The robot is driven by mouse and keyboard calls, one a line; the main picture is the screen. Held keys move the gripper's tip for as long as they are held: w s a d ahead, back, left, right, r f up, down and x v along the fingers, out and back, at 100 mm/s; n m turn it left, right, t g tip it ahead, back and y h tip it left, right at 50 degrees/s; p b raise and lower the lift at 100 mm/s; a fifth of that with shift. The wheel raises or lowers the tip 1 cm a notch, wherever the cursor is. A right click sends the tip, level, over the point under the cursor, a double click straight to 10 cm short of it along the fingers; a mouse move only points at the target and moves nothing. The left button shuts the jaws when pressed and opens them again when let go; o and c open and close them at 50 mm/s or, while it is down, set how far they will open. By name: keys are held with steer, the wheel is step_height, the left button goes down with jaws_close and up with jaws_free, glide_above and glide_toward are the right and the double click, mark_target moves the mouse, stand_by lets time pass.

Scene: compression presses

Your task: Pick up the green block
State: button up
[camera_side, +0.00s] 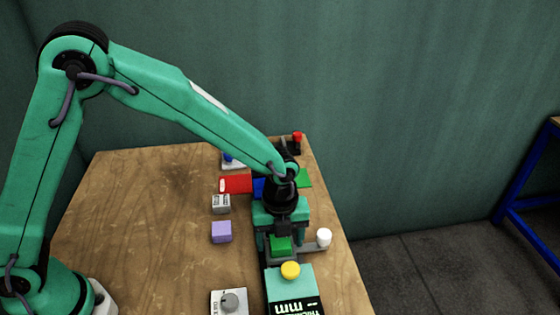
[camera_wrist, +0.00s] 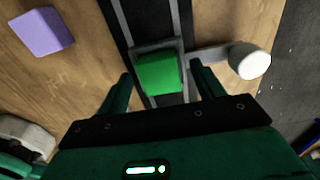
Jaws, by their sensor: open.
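The green block (camera_side: 280,244) sits low at the front of my gripper in the side view. In the wrist view the green block (camera_wrist: 158,74) lies in a grey frame on a dark track. My gripper (camera_side: 281,236) points down above the track, with its jaws apart. In the wrist view my gripper's two dark green fingers (camera_wrist: 160,88) stand apart, one on each side of the block's near part. A gap shows between each finger and the block. Nothing is held. The side view does not show clearly how high the fingertips are.
A white knob (camera_side: 323,237) sticks up on an arm right of the frame. A purple block (camera_side: 221,232) and a grey block (camera_side: 221,204) stand left. A teal device with a yellow button (camera_side: 290,269) and a dial box (camera_side: 229,302) are in front. The table's left half is clear.

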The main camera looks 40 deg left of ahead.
mark_target(280, 241)
steer(key=shift+c, duration=0.2)
steer(key=c, duration=1)
steer(key=shift+r, duration=0.15)
step_height(280, 241, up, 10)
stand_by(0.5)
